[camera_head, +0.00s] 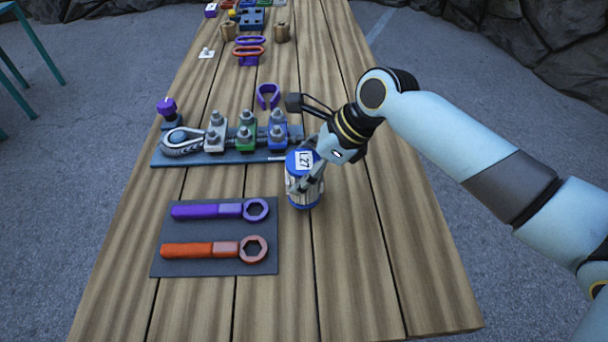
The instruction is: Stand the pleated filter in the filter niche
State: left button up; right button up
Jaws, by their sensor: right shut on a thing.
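The pleated filter (304,191) is a short upright cylinder with pale pleated sides, a blue top and bottom rim and a white label reading L27. It is at the middle of the wooden table. My right gripper (312,180) comes from the upper right and is shut on the filter, its fingers at the side and top. I cannot tell whether the filter's base touches the table. I cannot make out the filter niche in this view. My left gripper is not in view.
A grey mat (214,268) with a purple wrench (215,210) and an orange wrench (212,249) lies front left of the filter. A blue board (172,158) with clamps and a cable loop is close behind left. The table's right front (400,290) is clear.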

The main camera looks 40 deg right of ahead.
jog(key=shift+f, duration=1)
jog(key=shift+f, duration=0.1)
jog(key=o, duration=1.5)
